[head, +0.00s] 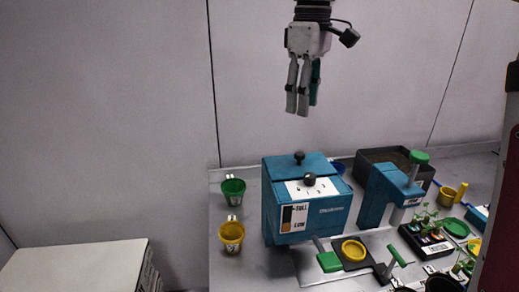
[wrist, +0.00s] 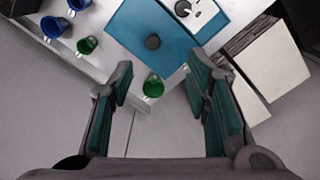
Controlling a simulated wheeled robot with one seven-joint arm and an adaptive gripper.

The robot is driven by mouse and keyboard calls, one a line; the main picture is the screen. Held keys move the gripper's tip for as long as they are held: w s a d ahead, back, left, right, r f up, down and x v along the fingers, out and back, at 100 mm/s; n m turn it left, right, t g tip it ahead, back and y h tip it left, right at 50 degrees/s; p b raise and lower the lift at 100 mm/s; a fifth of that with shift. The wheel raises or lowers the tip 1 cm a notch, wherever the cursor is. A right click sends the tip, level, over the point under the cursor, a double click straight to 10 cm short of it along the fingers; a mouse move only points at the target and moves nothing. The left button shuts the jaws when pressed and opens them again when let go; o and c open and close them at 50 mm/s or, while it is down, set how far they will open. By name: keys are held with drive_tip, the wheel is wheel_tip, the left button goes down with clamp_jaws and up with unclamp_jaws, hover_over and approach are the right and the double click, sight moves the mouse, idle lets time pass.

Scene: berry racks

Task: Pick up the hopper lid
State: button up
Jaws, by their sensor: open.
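The hopper (head: 277,214) is a teal box on the bench. Its teal lid (head: 280,164) lies on top, with a round black knob (head: 299,157). In the wrist view the lid (wrist: 128,28) shows as a flat blue panel with its dark knob (wrist: 152,42) near the middle. My gripper (head: 302,110) hangs high above the hopper, pointing down, open and empty. In the wrist view my gripper (wrist: 158,70) has its fingers spread apart, with the lid beyond the fingertips. No finger touches the lid.
A green cup (head: 233,188) and a yellow cup (head: 231,234) stand left of the hopper. A second black knob (head: 309,179) sits at a white panel on the hopper. A teal stand (head: 373,203) and dark bin (head: 372,155) are to the right. A white stack (head: 80,268) lies lower left.

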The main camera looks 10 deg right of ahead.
drive_tip(key=w, duration=0.2)
hover_over(300, 153)
drive_tip(key=f, duration=0.9)
drive_tip(key=shift+s+a, duration=0.15)
drive_tip(key=shift+a, duration=0.05)
drive_tip(key=shift+d+f+p, duration=0.15)
drive_tip(key=shift+f+p, duration=0.3)
drive_tip(key=shift+f, duration=2.2)
clamp_jaws()
